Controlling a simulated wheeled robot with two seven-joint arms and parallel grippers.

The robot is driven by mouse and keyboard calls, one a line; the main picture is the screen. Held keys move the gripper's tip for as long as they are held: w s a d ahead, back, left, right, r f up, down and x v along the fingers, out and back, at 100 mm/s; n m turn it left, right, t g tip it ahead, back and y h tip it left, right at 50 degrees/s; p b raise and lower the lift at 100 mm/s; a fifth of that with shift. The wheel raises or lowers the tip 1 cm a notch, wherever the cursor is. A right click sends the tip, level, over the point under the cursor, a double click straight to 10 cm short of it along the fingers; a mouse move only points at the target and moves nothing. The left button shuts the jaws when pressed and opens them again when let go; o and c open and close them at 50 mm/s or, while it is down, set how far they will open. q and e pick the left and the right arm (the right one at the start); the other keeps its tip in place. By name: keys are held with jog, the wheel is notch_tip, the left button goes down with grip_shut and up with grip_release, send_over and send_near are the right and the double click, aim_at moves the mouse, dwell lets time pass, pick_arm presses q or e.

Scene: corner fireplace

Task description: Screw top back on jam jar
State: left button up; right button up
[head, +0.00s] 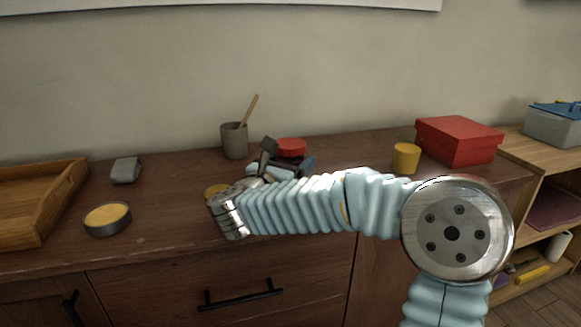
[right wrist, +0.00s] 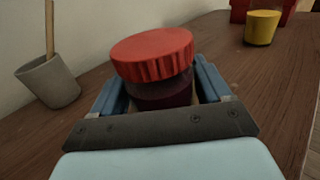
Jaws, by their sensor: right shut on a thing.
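The jam jar (right wrist: 165,93) is dark, with a ribbed red top (right wrist: 152,50) resting on its mouth. In the right wrist view the top overhangs the jar a little toward the left; I cannot tell whether its thread is engaged. The red top also shows in the head view (head: 291,146), but my gripper and arm hide most of the jar. My right gripper (head: 284,164) is shut on the jar body, a blue finger on each side, below the top. My left gripper is not in view.
A grey cup with a wooden stick (head: 234,141) stands behind, left of the jar. A yellow cup (head: 406,158) and a red box (head: 458,140) stand right. A round yellow-topped tin (head: 108,219), a grey object (head: 126,170) and a wooden tray (head: 70,178) are left.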

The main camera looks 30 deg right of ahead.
jog(key=s+r+b, duration=0.2)
jog(key=s+r, duration=1)
jog(key=s, duration=0.2)
jog(key=shift+a, duration=0.3)
jog(key=o, duration=0.6)
jog(key=c, duration=0.9)
